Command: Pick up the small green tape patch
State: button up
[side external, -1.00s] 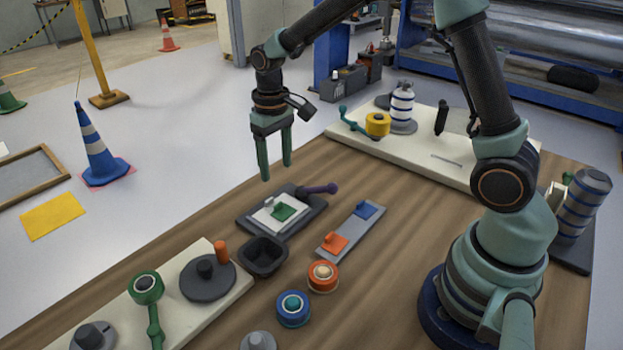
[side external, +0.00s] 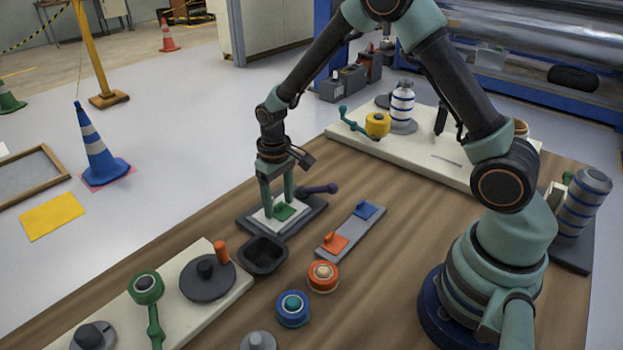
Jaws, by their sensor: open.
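The small green tape patch (side external: 284,212) lies on a white sheet on a dark plate (side external: 252,221) near the middle of the table. A small green tab stands up from it. My gripper (side external: 278,210) is open and points down, with its two green fingers at the patch. One finger is on the left of the patch and the other is at its back right. I cannot tell whether the fingers touch it.
A black tray (side external: 263,254) stands just in front. A grey strip (side external: 350,232) holds an orange patch (side external: 334,243) and a blue patch (side external: 364,210). Orange and blue rolls lie nearer.

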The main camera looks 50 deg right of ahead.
grip_shut()
notch_tip(320, 180, up, 25)
dwell(1.8)
